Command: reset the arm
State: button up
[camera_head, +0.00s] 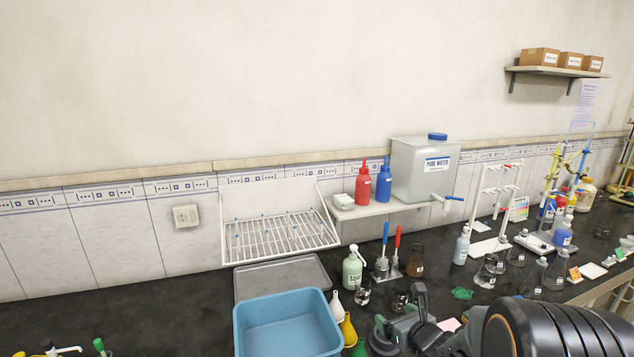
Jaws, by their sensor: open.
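My arm reaches in from the bottom right corner, its dark ribbed links in front of the bench. My gripper (396,314) is at its left end, low in the picture. Its jaws are apart and I see nothing held between them. It appears close to the front of the black bench top, right of the blue basin (283,344) and the coloured funnels. Its height above the bench is hard to tell. My arm hides part of the bench front behind it.
A yellow funnel (348,331), a soap bottle (352,270), a brown flask (415,262) and a brush stand (387,265) are near my gripper. Glassware and titration stands (493,205) crowd the right. A water tank (424,170) stands on a shelf. Bench left of the basin is mostly clear.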

jog(key=s+a+f+n+g+y+b, duration=0.3)
jog(key=s+a+n+g, duration=0.7)
jog(key=n, duration=0.8)
jog(key=s+d+r+n+h+b, duration=0.1)
jog(key=s+d+n+h+b, duration=0.4)
jog(key=s+n, duration=0.5)
jog(key=shift+d+n+t+h+b, duration=0.35)
jog(key=shift+d+n+h, duration=0.55)
jog(key=shift+n, duration=1.1)
